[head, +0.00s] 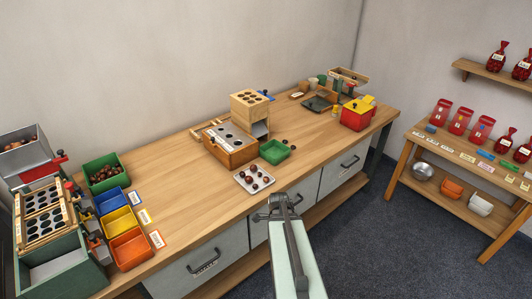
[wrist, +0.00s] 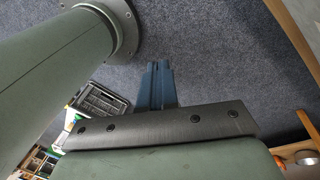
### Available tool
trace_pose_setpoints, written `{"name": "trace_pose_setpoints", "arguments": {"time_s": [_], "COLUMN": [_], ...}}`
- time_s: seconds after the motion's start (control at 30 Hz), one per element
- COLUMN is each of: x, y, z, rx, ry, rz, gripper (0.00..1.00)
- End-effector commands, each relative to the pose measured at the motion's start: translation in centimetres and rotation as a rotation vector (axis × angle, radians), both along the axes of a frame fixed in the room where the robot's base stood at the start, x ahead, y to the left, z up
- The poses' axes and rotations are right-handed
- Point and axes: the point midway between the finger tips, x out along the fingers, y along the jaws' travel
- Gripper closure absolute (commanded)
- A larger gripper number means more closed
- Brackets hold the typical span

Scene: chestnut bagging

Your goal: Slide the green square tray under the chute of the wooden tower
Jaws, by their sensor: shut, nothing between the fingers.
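The green square tray (head: 275,151) lies on the bench just in front of and to the right of the wooden tower (head: 250,104). It looks empty. The tower has a light wood top with dark round holes and a grey sloping chute (head: 260,129) low on its right side, close to the tray's far edge. My gripper (head: 278,203) is at the bench's front edge, nearer the camera than the tray and apart from it. In the wrist view its blue fingers (wrist: 158,84) are together with nothing between them, over the grey floor.
A white tray of chestnuts (head: 255,179) lies left of my gripper. A red box (head: 357,114) stands farther right. Bare bench lies between.

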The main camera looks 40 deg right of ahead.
Motion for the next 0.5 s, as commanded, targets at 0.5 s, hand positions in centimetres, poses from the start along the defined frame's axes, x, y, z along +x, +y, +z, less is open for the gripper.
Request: {"name": "trace_pose_setpoints", "arguments": {"time_s": [0.5], "x": [5.5], "y": [-16.3], "z": [13.0], "rx": [-0.085], "ry": [-0.322], "rz": [-0.887], "gripper": [1.00]}}
